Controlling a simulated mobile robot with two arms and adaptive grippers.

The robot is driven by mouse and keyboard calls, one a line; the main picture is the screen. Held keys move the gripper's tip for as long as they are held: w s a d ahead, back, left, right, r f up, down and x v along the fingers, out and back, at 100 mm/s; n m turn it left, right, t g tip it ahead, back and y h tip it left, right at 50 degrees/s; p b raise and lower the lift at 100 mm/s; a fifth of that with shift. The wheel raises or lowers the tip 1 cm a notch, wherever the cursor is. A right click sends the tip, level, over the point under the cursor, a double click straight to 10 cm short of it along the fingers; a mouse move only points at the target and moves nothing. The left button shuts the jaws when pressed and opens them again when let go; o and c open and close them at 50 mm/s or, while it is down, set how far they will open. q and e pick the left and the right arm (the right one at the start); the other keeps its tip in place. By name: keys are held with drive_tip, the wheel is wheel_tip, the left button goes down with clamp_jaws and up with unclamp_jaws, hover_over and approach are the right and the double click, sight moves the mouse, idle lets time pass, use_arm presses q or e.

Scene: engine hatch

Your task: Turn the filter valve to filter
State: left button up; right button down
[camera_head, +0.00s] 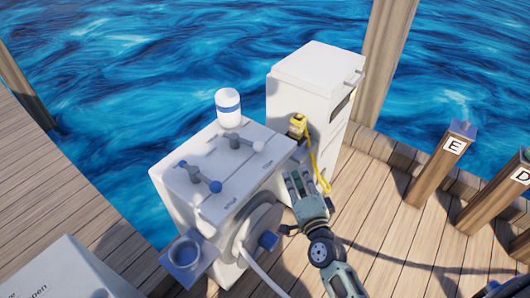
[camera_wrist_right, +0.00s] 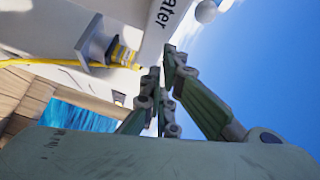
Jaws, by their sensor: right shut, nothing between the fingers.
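The white cabinet (camera_head: 215,165) carries two valve handles on its top. I cannot read which one is the filter valve. My right gripper (camera_head: 298,180) is shut and empty, beside the right side of the cabinet and apart from both valves. In the right wrist view my gripper (camera_wrist_right: 165,78) shows its fingers together near a white panel (camera_wrist_right: 125,12) with letters ending in "ater". A pale round knob (camera_wrist_right: 206,11) shows at the top there.
A blue-banded white canister (camera_head: 228,107) stands at the cabinet's back. A taller white box (camera_head: 312,95) stands behind, with a yellow nozzle and hose (camera_head: 298,125) close to my right gripper. Lettered posts (camera_head: 443,160) stand right.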

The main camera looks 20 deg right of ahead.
sight(274, 163)
drive_tip(key=shift+m+t+h, duration=0.4)
drive_tip(key=shift+m+t, duration=0.2)
drive_tip(key=shift+m, duration=0.1)
drive_tip(key=w+r, duration=0.1)
drive_tip(key=w, duration=0.2)
drive_tip(key=w+a+r, duration=0.1)
drive_tip(key=w, duration=0.2)
drive_tip(key=w+r+p, duration=0.1)
drive_tip(key=w+r, duration=0.1)
drive_tip(key=w, duration=0.2)
drive_tip(key=shift+a, duration=0.4)
drive_tip(key=shift+s+a, duration=0.2)
drive_tip(key=shift+a, duration=0.2)
drive_tip(key=shift+s+a+p, duration=0.6)
drive_tip(key=shift+s+a, duration=0.35)
drive_tip(key=shift+s, duration=0.3)
